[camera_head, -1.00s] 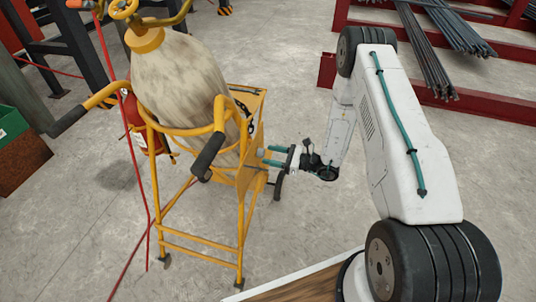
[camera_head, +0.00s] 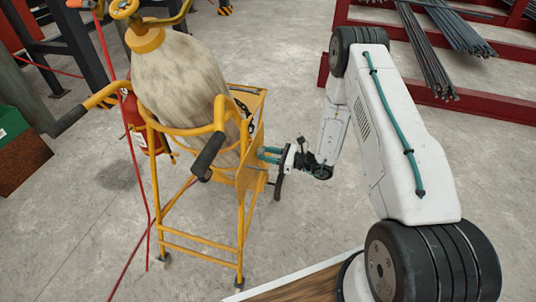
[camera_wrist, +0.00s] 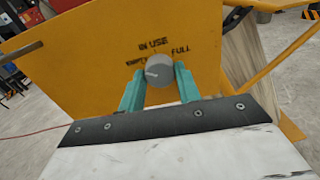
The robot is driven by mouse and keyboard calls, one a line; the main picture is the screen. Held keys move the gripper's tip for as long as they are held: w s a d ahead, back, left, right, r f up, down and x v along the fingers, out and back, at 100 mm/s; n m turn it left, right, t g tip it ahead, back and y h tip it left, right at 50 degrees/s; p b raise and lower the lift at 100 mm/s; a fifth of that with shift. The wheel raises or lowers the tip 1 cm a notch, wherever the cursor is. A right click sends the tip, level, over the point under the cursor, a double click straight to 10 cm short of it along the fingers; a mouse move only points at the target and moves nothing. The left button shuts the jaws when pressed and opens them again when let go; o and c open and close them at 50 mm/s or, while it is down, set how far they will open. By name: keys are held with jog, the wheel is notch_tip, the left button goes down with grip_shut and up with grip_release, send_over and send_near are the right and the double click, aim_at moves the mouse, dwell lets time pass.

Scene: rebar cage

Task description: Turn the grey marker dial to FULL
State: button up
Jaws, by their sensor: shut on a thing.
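The grey marker dial (camera_wrist: 159,68) is on a yellow panel (camera_wrist: 95,50) in the wrist view. IN USE is printed above it, EMPTY at its left and FULL at its right. A pale line on the dial points left, toward EMPTY. My gripper (camera_wrist: 160,78) has its teal fingers on either side of the dial, shut on it. In the head view my gripper (camera_head: 268,154) reaches the side panel of the yellow cart. The dial is hidden there by the panel and the fingers.
The yellow cart (camera_head: 200,257) carries a large stained cylinder (camera_head: 182,80). Its black-gripped handle (camera_head: 209,152) juts out near my gripper. A red hose (camera_head: 131,165) hangs at the left. Red racks with rebar (camera_head: 425,55) stand at the back right.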

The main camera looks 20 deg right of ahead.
jog(key=m, duration=2.3)
jog(key=shift+s+f, duration=0.1)
jog(key=shift+m, duration=0.4)
jog(key=o, duration=1)
jog(key=v, duration=0.7)
jog(key=shift+s+d, duration=0.25)
jog(key=shift+d, duration=0.05)
